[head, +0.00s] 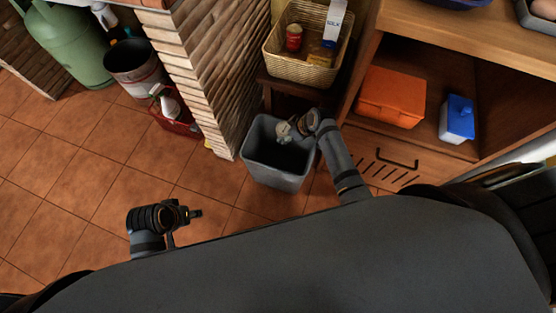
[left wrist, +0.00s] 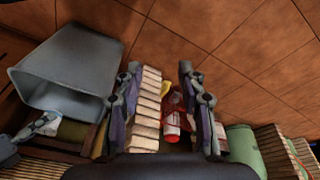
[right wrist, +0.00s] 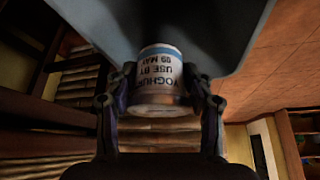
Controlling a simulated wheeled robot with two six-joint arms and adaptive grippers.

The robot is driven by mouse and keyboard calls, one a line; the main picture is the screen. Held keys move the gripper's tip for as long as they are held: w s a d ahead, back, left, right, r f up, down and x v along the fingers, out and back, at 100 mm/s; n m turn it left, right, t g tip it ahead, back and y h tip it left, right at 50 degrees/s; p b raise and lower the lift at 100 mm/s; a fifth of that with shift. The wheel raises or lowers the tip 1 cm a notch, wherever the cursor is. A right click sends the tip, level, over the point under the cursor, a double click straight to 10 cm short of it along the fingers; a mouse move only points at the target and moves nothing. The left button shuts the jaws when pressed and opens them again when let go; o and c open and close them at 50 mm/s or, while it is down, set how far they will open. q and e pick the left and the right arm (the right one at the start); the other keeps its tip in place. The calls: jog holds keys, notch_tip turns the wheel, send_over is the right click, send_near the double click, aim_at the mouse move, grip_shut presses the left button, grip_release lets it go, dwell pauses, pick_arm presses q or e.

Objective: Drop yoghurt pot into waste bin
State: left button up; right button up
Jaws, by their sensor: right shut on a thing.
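The yoghurt pot (right wrist: 158,80) is a small white pot with dark lettering and a blue band, held between the fingers in the right wrist view. It also shows in the head view (head: 283,131), over the bin opening. My right gripper (head: 296,128) is shut on it at the bin's upper right rim. The waste bin (head: 276,178) is a grey open bin on the floor. It also shows in the left wrist view (left wrist: 72,62) and fills the top of the right wrist view (right wrist: 235,30). My left gripper (left wrist: 156,75) is open and empty, above the floor left of the bin.
A brick pillar (head: 205,70) stands behind and left of the bin. A wicker basket (head: 290,72) with groceries sits on a low shelf behind it. A wooden cabinet (head: 395,160) with an orange box (head: 391,97) is to the right.

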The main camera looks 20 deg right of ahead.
pick_arm(q)
notch_tip(320, 180, down, 4)
jog(key=d+f+t+b, duration=0.1)
jog(key=t+b, duration=0.1)
jog(key=b, duration=0.2)
pick_arm(e)
notch_tip(320, 180, down, 4)
jog(key=shift+r, duration=0.2)
jog(key=shift+f+b, duration=0.35)
jog(key=shift+b, duration=0.1)
jog(key=shift+f+b, duration=0.75)
jog(key=shift+b, duration=0.1)
pick_arm(q)
jog(key=w+r+t, duration=0.8)
jog(key=w+r, duration=0.3)
jog(key=w, duration=0.3)
jog(key=shift+a+r+h, duration=0.2)
jog(key=shift+r+h, duration=0.1)
pick_arm(e)
jog(key=o, duration=1.3)
jog(key=shift+o, duration=0.2)
jog(key=v, duration=1.2)
